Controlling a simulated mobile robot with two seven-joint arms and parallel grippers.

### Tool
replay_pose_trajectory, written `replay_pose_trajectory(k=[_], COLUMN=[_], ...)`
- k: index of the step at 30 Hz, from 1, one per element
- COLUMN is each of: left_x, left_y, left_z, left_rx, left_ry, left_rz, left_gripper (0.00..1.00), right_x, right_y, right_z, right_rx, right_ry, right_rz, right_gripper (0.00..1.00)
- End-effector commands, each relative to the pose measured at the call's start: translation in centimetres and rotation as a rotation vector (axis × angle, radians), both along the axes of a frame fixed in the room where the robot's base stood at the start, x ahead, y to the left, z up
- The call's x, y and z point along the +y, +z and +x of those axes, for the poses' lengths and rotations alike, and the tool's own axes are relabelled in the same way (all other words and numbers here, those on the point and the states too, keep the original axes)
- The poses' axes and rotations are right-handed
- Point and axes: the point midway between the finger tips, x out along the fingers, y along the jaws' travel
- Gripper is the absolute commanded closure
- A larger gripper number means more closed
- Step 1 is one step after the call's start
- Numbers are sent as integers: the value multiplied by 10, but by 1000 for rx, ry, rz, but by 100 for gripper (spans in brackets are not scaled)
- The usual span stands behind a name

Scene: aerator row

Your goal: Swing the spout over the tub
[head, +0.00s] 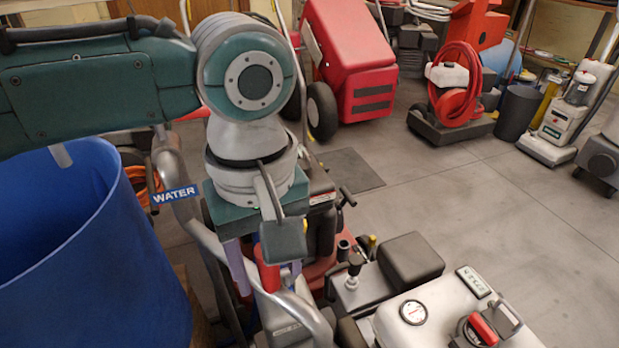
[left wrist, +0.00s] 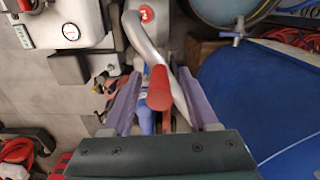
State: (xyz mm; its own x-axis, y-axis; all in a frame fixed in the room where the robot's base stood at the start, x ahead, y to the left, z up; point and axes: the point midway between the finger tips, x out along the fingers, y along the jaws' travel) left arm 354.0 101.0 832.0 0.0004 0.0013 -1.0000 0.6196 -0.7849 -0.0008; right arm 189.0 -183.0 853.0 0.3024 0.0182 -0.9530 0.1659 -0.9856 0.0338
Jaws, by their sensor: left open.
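The grey metal spout (head: 205,240) is a curved pipe that runs down beside the blue tub (head: 165,270) and bends to the right. Its ends are not clear to me. My left gripper (head: 265,268) points down at the pipe, right of the tub. Its purple fingers are open, one on each side of a red handle (head: 268,277). In the left wrist view, the red handle (left wrist: 160,90) stands between the fingers with a gap on both sides. The spout (left wrist: 145,45) curves behind it, and the tub (left wrist: 285,110) is at the right. My right gripper is not in view.
A blue WATER label (head: 176,194) is by the pipe. A white machine with a gauge (head: 413,312) stands close on the right, with a dark box (head: 411,262) behind it. Red machines (head: 345,60) stand farther back. The grey floor between is mostly clear.

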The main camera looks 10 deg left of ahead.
Motion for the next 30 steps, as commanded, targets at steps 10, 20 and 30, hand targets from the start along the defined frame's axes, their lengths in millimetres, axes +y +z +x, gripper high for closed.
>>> replay_pose_trajectory(k=[10,20,30], left_x=[0,0,0], left_y=[0,1,1], left_z=[0,0,0], left_rx=[1,0,0], left_ry=[-1,-1,0], left_rz=[-1,0,0], left_gripper=[64,100,100], right_x=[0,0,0], right_y=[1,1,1], right_z=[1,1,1], right_rx=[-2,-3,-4], right_ry=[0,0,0], right_rz=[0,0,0], right_gripper=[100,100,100])
